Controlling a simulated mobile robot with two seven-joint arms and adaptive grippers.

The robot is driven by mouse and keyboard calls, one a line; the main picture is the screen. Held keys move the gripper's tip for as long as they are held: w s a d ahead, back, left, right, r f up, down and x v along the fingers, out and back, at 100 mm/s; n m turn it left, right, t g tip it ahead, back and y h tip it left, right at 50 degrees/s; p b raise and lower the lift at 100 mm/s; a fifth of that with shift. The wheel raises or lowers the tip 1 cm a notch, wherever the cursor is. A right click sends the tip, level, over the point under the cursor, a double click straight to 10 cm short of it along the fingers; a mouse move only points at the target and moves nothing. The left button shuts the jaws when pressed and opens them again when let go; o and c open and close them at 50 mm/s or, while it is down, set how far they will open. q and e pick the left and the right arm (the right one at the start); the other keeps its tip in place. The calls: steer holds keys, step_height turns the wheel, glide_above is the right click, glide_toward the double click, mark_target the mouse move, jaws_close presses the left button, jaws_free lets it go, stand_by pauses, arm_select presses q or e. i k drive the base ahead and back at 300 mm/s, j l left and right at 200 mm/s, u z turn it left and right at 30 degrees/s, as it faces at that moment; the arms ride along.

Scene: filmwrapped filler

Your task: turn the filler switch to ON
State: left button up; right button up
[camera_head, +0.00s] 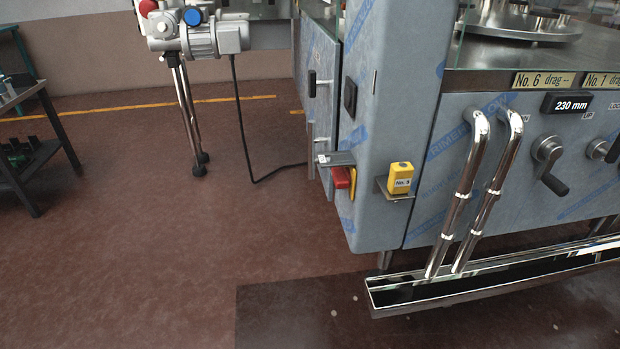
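The filler (400,110) stands at the right, its blue-grey panels covered in film printed with blue lettering. On its left corner, a red part (341,177) with a yellow piece (352,184) beside it sits low, under a grey bracket-like piece (338,158). It looks like a rotary switch seen edge-on, but I cannot read its position or any ON mark. A black square fitting (350,97) is higher on the same side. Neither of my grippers shows in the head view.
Chrome pipes (470,200) run down to a steel trough (390,296) in front. The brown floor (170,240) at left is clear; a workbench (30,150) stands far left.

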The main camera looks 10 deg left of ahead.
mark_target(341, 176)
steer(key=i+j+z, duration=0.1)
steer(key=z, duration=0.3)
steer(key=j+z, duration=0.15)
steer(key=z, duration=0.25)
steer(key=j+z, duration=0.2)
steer(key=z, duration=0.25)
steer(key=i+j+z, duration=0.1)
steer(key=z, duration=0.3)
steer(key=j+z, duration=0.3)
steer(key=j, duration=0.3)
steer(key=k+j+z, duration=0.15)
steer(key=j+z, duration=0.15)
steer(key=j, duration=0.25)
steer(key=k+j+z, duration=0.1)
steer(key=j, duration=0.7)
steer(key=k+j+z, duration=0.15)
steer(key=j, duration=0.2)
